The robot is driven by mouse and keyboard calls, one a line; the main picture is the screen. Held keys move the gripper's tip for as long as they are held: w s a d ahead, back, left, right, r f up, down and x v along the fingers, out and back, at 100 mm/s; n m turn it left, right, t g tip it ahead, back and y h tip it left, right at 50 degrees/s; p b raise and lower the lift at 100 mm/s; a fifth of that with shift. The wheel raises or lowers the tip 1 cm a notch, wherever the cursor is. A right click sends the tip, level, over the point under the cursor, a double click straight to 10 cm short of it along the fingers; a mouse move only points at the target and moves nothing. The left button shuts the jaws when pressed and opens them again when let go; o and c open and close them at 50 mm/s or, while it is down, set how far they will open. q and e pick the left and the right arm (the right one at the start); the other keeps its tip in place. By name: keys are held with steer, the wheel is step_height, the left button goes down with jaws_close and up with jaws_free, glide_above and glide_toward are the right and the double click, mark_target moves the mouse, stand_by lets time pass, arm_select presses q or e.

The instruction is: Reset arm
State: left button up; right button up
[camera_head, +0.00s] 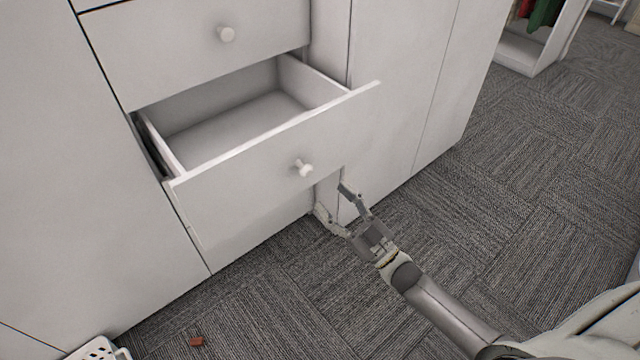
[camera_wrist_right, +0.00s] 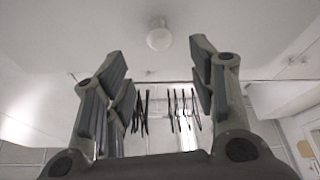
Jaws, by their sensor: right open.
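My right gripper (camera_head: 333,205) is open and empty. It is just below and to the right of the white knob (camera_head: 304,168) on the open drawer's front. In the right wrist view its two fingers (camera_wrist_right: 158,85) are spread, with nothing between them. A pale round knob (camera_wrist_right: 159,38) shows beyond the fingertips there, apart from them. The white drawer (camera_head: 255,178) is pulled out and its visible inside is empty. My left gripper is not in view.
A closed drawer with a knob (camera_head: 227,34) is above the open one. White cabinet doors (camera_head: 400,90) flank the drawers. A white perforated basket (camera_head: 97,350) and a small reddish-brown object (camera_head: 196,341) are on the carpet at lower left. Carpet at right (camera_head: 540,190) is clear.

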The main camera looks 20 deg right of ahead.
steer(key=shift+v, duration=1.1)
